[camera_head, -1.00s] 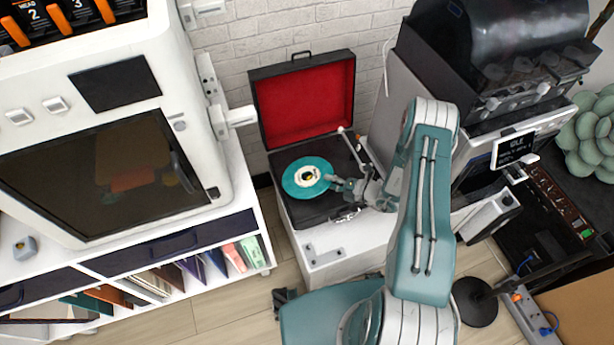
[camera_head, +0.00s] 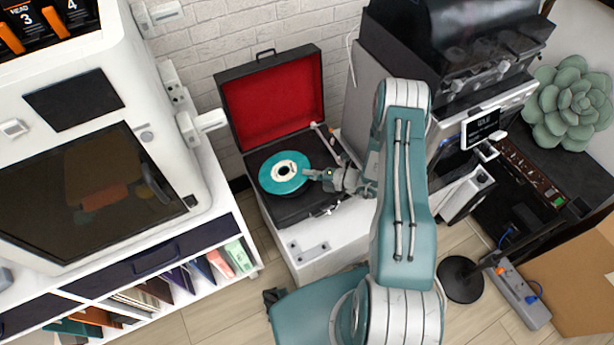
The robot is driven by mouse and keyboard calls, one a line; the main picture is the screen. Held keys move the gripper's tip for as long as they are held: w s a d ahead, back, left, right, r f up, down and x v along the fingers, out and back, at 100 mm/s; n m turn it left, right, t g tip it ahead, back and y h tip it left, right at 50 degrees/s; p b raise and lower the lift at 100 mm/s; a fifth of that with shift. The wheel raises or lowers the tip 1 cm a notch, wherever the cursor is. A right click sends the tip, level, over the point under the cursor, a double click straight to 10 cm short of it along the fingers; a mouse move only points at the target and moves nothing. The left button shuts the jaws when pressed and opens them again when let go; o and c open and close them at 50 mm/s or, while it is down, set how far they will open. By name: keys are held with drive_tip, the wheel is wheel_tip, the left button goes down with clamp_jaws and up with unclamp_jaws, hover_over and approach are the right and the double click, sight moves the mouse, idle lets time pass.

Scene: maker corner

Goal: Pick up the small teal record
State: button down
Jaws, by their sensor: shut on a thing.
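The small teal record (camera_head: 270,181) is a teal disc with a pale label and a dark centre. It is at the platter of the open black record player (camera_head: 292,208), which has a red-lined lid (camera_head: 273,108). My gripper (camera_head: 308,175) comes in from the right and is shut on the record's right edge. The record looks slightly raised and tilted, but how far it is off the platter is hard to tell. The fingertips are small in this view, and the gripper covers part of the player's right side.
The tonearm (camera_head: 328,146) stands just behind my gripper. The player rests on a white cabinet (camera_head: 325,240). A white 3D-printer-like enclosure (camera_head: 150,200) is at left, and a grey and black machine (camera_head: 455,60) stands close at right.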

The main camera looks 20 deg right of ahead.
drive_tip(key=s+a+r, duration=0.4)
drive_tip(key=s+r, duration=0.7)
drive_tip(key=s, duration=0.2)
drive_tip(key=shift+a, duration=0.4)
